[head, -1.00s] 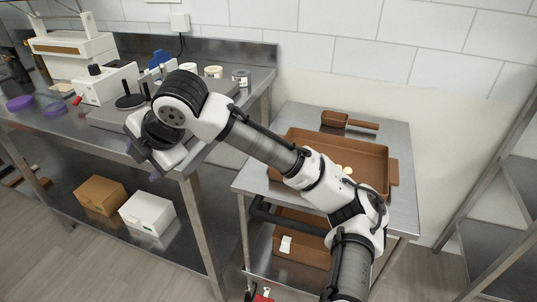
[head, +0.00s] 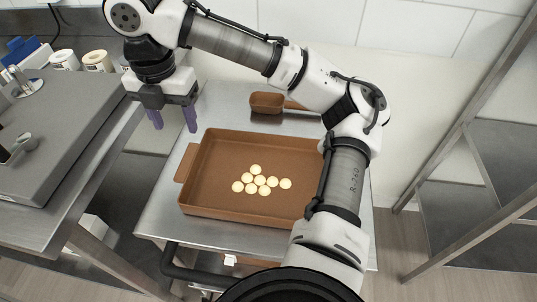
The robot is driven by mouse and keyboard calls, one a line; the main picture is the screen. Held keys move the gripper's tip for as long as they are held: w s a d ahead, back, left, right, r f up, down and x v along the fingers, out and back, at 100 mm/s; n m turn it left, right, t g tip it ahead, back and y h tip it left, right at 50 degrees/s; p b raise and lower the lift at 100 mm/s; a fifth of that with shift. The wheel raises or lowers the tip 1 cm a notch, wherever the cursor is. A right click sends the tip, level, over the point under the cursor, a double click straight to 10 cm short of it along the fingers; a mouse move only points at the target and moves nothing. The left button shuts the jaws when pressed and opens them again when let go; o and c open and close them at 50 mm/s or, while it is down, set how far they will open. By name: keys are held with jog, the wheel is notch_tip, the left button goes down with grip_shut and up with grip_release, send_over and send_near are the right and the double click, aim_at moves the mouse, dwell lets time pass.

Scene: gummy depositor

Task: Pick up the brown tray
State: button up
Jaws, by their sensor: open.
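The brown tray (head: 217,212) is a shallow rectangular pan on the metal cart, with a handle tab at its left end. Several small round cream-coloured pieces (head: 262,183) lie in it near the middle. My arm crosses over its right end and hides that part. My gripper (head: 173,119) hangs above and to the left of the tray's far left corner. Its two purple fingers point down, spread apart, with nothing between them. They appear apart from the tray.
A small brown scoop (head: 267,103) lies behind the tray on the cart (head: 161,215). A steel bench (head: 40,225) with a grey machine (head: 62,125) stands to the left. A metal shelf rack (head: 480,160) stands to the right. The wall is behind the cart.

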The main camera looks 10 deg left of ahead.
aim_at(187, 160)
notch_tip(187, 160, down, 8)
jog(key=shift+f, duration=0.1)
jog(key=shift+a+f, duration=0.2)
jog(key=shift+f, duration=2.55)
grip_shut()
